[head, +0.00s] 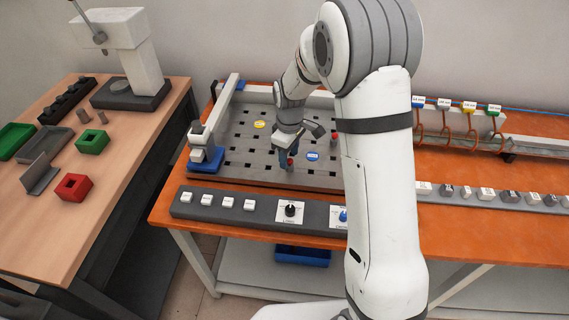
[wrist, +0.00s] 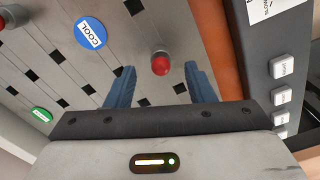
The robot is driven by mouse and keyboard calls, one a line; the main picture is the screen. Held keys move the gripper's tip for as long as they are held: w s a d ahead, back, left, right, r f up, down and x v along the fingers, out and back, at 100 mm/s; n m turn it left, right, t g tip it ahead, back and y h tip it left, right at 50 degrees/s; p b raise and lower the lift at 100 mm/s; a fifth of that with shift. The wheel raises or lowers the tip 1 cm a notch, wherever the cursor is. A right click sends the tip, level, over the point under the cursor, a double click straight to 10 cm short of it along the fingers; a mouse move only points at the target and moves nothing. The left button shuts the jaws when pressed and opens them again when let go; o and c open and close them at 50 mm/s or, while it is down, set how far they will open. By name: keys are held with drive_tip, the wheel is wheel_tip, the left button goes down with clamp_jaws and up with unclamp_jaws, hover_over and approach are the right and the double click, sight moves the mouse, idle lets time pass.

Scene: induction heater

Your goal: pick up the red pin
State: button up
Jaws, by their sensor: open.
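The red pin (wrist: 160,64) has a round red head and stands on the grey slotted plate. In the wrist view it lies between the blue fingertips of my gripper (wrist: 159,72), slightly beyond them. The fingers are apart, with clear space on both sides of the pin, and nothing is held. In the head view my gripper (head: 285,158) points down over the plate, and a small red spot of the pin (head: 291,162) shows beside the fingers. The fingers partly hide the pin there. I cannot tell the exact height of the fingertips above the plate.
A blue COOL disc (wrist: 90,33) and a green disc (wrist: 41,114) lie on the plate. Another red-topped piece (wrist: 6,17) is at the wrist view's corner. A control panel with white buttons (head: 249,204) runs along the front. A side table holds red (head: 73,187) and green (head: 91,141) blocks.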

sight(290, 166)
drive_tip(key=shift+f, duration=1.4)
drive_tip(key=shift+d, duration=0.1)
drive_tip(key=shift+c, duration=0.4)
clamp_jaws()
